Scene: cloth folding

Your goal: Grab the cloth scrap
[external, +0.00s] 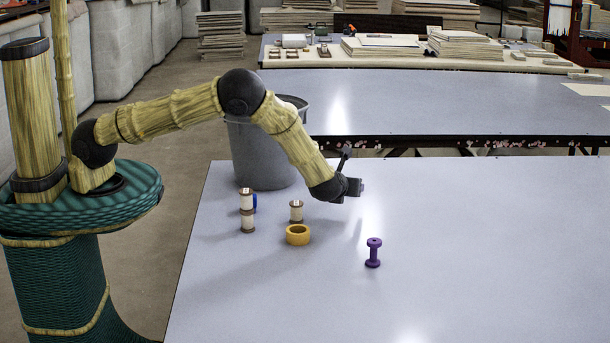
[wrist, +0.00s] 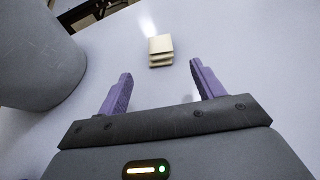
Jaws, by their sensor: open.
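A small folded beige thing in layers, likely the cloth scrap (wrist: 161,51), lies on the table beyond my fingertips in the wrist view, roughly centred between them. I cannot make it out in the external view, where my arm may hide it. My gripper (wrist: 160,75) is open with its two purple fingers apart and nothing between them. In the external view my gripper (external: 352,187) is above the table near its far edge, to the right of the grey bin.
A grey bin (external: 262,155) stands close on the left, also large in the wrist view (wrist: 38,55). White spools (external: 247,212), another spool (external: 296,211), a yellow ring (external: 298,235) and a purple spool (external: 373,252) stand nearer. The table (external: 500,250) is clear at right.

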